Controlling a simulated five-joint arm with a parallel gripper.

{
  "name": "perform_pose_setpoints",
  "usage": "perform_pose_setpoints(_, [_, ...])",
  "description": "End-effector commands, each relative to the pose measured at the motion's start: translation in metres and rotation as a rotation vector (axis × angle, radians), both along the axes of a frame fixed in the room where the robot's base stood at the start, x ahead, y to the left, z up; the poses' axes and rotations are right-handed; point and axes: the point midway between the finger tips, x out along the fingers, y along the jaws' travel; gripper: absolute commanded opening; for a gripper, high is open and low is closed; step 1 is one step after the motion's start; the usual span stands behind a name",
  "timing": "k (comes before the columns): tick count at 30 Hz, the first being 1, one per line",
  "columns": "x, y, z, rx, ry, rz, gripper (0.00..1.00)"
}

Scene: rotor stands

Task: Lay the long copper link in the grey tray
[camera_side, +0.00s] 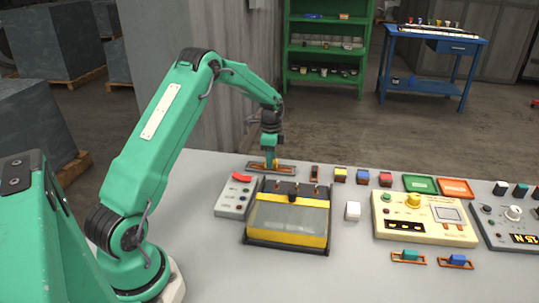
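My gripper (270,160) points straight down at the back of the table, left of centre. Its fingertips are small and partly merged with an orange-copper piece. A long, flat, copper-coloured piece (287,168) lies right below and around the fingertips, and looks like the long copper link. I cannot tell whether the fingers are closed on it or whether it touches the table. A grey tray cannot be made out with certainty; a greyish area shows around this piece. A smaller dark and copper piece (315,172) stands just to the right.
A yellow-and-black box with a clear cover (287,220) stands in front of my gripper, beside a grey panel with a red switch (236,196). Green (420,184) and orange trays (456,188) lie at the back right. A cream control box (424,218) stands before them.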

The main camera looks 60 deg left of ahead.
Motion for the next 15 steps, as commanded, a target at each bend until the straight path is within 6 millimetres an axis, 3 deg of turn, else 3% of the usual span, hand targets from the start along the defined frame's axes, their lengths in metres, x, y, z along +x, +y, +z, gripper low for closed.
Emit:
perform_pose_setpoints(8, [0.000,0.000,0.003,0.001,-0.001,0.000,0.38])
perform_pose_setpoints(15, [0.001,0.000,0.021,0.001,-0.003,0.000,0.38])
